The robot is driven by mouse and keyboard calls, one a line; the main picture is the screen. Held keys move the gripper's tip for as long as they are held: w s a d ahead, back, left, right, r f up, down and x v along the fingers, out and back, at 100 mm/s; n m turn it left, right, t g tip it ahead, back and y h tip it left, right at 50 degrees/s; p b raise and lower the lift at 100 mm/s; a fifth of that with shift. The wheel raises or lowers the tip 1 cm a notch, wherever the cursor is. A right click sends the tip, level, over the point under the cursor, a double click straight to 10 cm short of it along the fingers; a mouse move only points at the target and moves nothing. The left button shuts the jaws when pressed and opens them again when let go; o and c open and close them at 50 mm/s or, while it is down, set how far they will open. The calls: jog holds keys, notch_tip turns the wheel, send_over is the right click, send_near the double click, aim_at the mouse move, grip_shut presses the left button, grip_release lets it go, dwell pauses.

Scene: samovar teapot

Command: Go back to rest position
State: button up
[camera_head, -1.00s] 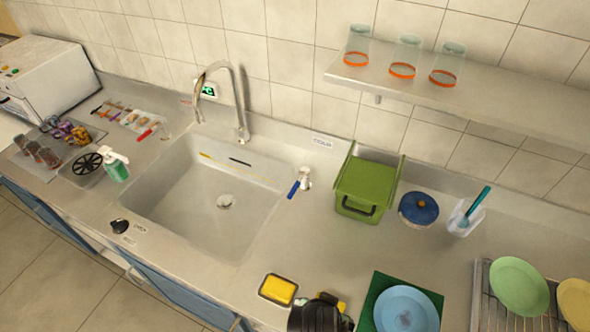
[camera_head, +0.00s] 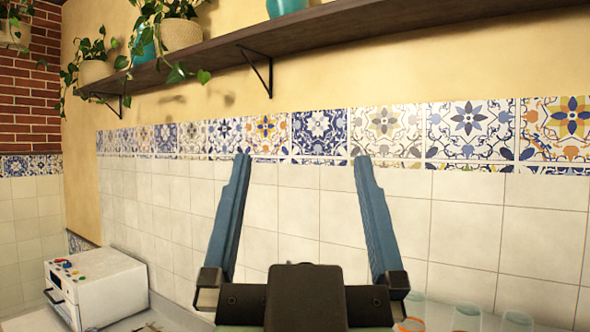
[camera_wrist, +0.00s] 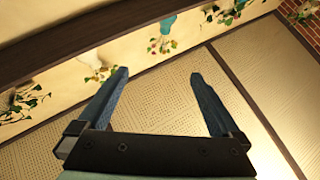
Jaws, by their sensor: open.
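My gripper (camera_head: 300,165) is raised in front of the tiled wall in the head view, with its two blue fingers pointing up and spread wide apart. It is open and nothing is between the fingers. The wrist view also shows the open, empty gripper (camera_wrist: 158,75) against the upper wall and ceiling panels. The gripper's dark body covers the lower middle of the head view.
A dark wooden shelf (camera_head: 330,32) with potted plants (camera_head: 180,30) runs along the wall above. A white oven (camera_head: 98,285) stands at the lower left. Glasses with orange bands (camera_head: 412,318) show at the lower right. The counter is mostly out of view.

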jog(key=shift+t, duration=0.7)
jog(key=s+r, duration=0.3)
jog(key=shift+a, duration=0.25)
